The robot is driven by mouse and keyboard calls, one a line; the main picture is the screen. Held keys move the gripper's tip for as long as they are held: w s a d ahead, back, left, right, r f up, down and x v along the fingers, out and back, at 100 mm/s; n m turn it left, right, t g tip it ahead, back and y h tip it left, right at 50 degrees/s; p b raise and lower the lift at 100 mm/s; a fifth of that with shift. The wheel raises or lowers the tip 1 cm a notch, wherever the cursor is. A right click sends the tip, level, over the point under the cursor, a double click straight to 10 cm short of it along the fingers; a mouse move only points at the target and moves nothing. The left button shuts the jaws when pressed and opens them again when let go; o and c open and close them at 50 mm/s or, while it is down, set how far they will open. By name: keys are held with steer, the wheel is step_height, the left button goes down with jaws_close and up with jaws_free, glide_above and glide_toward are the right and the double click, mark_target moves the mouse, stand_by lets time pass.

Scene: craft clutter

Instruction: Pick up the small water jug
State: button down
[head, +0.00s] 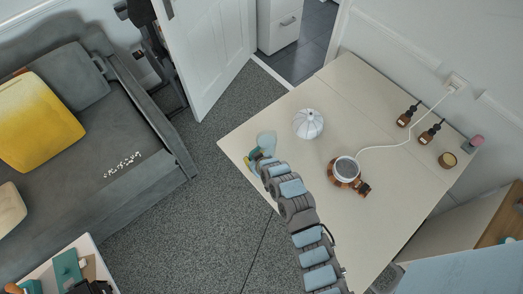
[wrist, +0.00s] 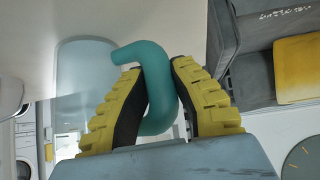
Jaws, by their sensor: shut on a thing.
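The small water jug (head: 266,139) has a pale blue translucent body and a teal handle. In the head view it is at the left edge of the cream table (head: 388,103), partly covered by my gripper (head: 254,157). In the wrist view the curved teal handle (wrist: 141,52) passes between the yellow fingers of my gripper (wrist: 158,72), which are shut on it. The pale jug body (wrist: 84,62) is to the left of the fingers there. I cannot tell whether the jug's base touches the table.
A white ribbed round object (head: 308,123) stands right of the jug. A corded white-topped pot (head: 346,168) is further right. Two dark bottles (head: 408,116) (head: 430,134) and small jars (head: 447,160) stand at the back. A grey sofa (head: 98,150) is left, across open floor.

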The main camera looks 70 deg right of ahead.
mark_target(252, 153)
steer(key=shift+r, duration=0.2)
stand_by(0.3)
steer(key=shift+s+r+b, duration=0.1)
steer(key=shift+r+b, duration=0.3)
steer(key=shift+r, duration=1.05)
steer(key=v, duration=0.6)
steer(key=shift+r, duration=0.35)
steer(key=s+a+r, duration=0.4)
steer(key=s+a, duration=0.2)
steer(key=shift+s+a+r, duration=0.2)
steer(key=shift+s+r, duration=0.05)
steer(key=shift+s, duration=0.05)
steer(key=shift+a, duration=0.1)
steer(key=shift+r, duration=0.1)
